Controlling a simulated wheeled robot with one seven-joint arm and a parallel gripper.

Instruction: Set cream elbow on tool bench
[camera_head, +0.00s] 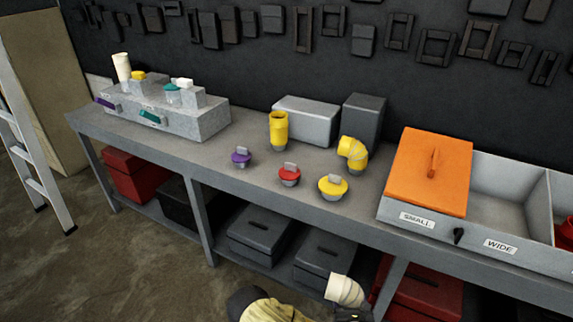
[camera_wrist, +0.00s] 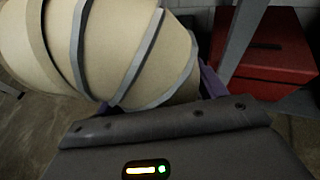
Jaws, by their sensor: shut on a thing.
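The cream elbow (camera_head: 344,290) is at the bottom of the head view, low in front of the bench. It fills the upper left of the wrist view (camera_wrist: 125,50), with grey bands around its segments. My gripper (camera_head: 350,311) is shut on the elbow; in the head view it is mostly cut off by the lower edge. In the wrist view my gripper (camera_wrist: 205,88) is largely hidden behind the elbow. The tool bench (camera_head: 215,172) is grey, and its top lies above and beyond the elbow in the head view.
On the bench stand a yellow pipe (camera_head: 279,131), a yellow elbow (camera_head: 353,152), purple (camera_head: 241,157), red (camera_head: 289,174) and yellow (camera_head: 333,186) caps, and an orange-lidded tray (camera_head: 425,170). A grey block rack (camera_head: 195,120) is at left. Bare bench top lies along the front left.

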